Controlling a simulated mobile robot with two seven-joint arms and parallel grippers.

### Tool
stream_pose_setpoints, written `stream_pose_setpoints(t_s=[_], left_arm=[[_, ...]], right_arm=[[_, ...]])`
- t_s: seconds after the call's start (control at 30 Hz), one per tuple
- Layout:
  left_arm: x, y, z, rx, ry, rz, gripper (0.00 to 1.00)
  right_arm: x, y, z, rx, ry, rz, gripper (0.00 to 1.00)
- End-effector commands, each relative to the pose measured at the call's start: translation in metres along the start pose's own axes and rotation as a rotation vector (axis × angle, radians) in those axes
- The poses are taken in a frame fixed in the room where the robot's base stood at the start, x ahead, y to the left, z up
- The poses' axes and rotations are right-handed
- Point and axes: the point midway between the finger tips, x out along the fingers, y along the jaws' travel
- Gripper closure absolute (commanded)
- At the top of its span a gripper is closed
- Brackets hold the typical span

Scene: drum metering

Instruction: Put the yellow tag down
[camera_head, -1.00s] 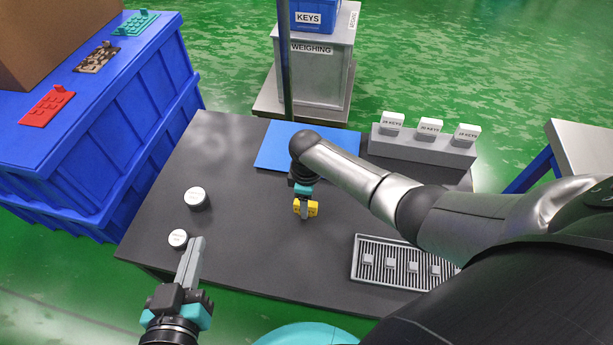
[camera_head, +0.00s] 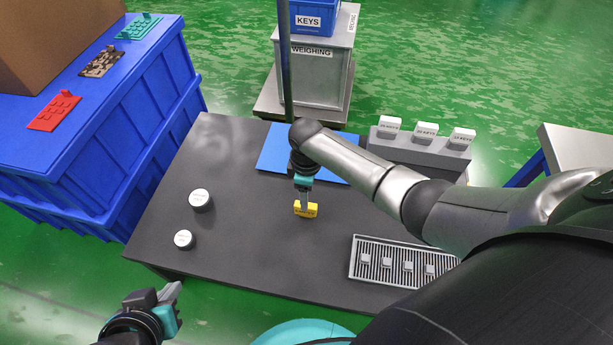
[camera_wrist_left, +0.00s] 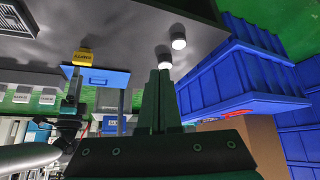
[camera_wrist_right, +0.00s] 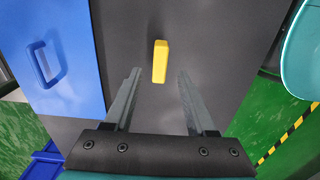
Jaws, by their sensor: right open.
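The yellow tag (camera_head: 305,209) stands on edge on the dark table (camera_head: 240,250), near its middle. It shows from above as a narrow yellow bar in the right wrist view (camera_wrist_right: 160,62) and with dark lettering in the left wrist view (camera_wrist_left: 83,57). My right gripper (camera_head: 303,196) points down just over the tag. Its fingers (camera_wrist_right: 159,75) are spread, with the tag between them in the picture and a gap on each side. My left gripper (camera_head: 174,291) is off the table's front left edge, its fingers (camera_wrist_left: 158,72) together and empty.
Two white-topped round pieces (camera_head: 200,200) (camera_head: 184,239) stand on the table's left. A blue board (camera_head: 272,150) lies behind the tag. A grey slotted tray (camera_head: 352,262) is at front right, a grey block with white key labels (camera_head: 415,150) at back right.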

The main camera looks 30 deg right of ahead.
Motion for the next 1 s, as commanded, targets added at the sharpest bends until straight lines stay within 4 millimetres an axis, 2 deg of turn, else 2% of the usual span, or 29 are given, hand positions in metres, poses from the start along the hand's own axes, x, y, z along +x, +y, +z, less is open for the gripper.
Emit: stream_pose_setpoints(t_s=[0.3, 0.5, 0.77, 0.87, 1.0], left_arm=[[-0.022, -0.021, 0.022, -0.019, -0.217, -0.057, 1.0], [-0.002, -0.021, 0.036, -0.018, -0.252, -0.053, 1.0], [0.011, -0.02, 0.045, -0.018, -0.27, -0.05, 1.0], [0.013, -0.02, 0.046, -0.018, -0.271, -0.05, 1.0], [0.013, -0.02, 0.046, -0.018, -0.271, -0.05, 1.0]], right_arm=[[-0.028, 0.0, 0.0, 0.0, 0.001, 0.001, 0.44], [-0.045, 0.0, 0.0, -0.001, 0.001, 0.0, 0.44], [-0.054, -0.001, 0.0, 0.0, 0.001, -0.001, 0.44], [-0.052, -0.008, -0.001, 0.006, 0.01, -0.002, 0.44], [-0.043, -0.04, -0.006, 0.045, 0.057, -0.001, 0.44]])
